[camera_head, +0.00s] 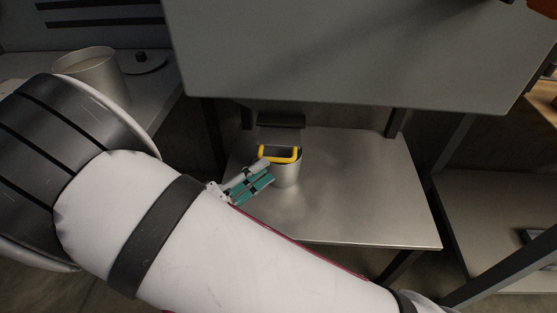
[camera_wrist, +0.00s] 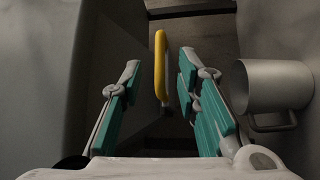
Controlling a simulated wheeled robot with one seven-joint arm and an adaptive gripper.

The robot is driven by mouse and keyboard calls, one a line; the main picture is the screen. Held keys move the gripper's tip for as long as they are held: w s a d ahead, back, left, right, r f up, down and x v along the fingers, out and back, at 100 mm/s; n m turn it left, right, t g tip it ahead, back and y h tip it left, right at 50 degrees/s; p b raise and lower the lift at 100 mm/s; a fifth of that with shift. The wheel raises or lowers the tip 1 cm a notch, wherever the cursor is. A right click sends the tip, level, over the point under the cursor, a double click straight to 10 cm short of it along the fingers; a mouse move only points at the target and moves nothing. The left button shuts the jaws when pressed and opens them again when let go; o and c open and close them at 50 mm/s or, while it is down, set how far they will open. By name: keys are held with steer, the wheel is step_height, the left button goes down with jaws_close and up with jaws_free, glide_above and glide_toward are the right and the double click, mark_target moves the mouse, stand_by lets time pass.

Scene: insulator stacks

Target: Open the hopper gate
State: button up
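The hopper (camera_head: 350,55) is a large grey body hanging over a metal table (camera_head: 370,190). Under its lower edge is a dark plate (camera_head: 281,121), with a yellow U-shaped handle (camera_head: 279,160) just below it. My gripper (camera_head: 266,172) is at the handle's left, its teal-padded fingers apart. In the wrist view my gripper (camera_wrist: 160,78) is open, and the yellow handle (camera_wrist: 160,62) shows upright between the two fingers, around their tips. I cannot tell whether any finger touches it. How the handle joins the plate is unclear.
A metal mug (camera_head: 287,176) stands on the table right below the handle; in the wrist view the mug (camera_wrist: 275,84) is close to the right finger. A larger metal container (camera_head: 93,75) stands on the left counter. The table's right side is clear.

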mark_target(278, 159)
steer(key=x, duration=0.5)
steer(key=shift+w+d+b, duration=0.2)
steer(key=shift+d+b, duration=0.05)
steer(key=shift+b, duration=0.15)
steer(key=shift+c, duration=0.4)
jaws_close()
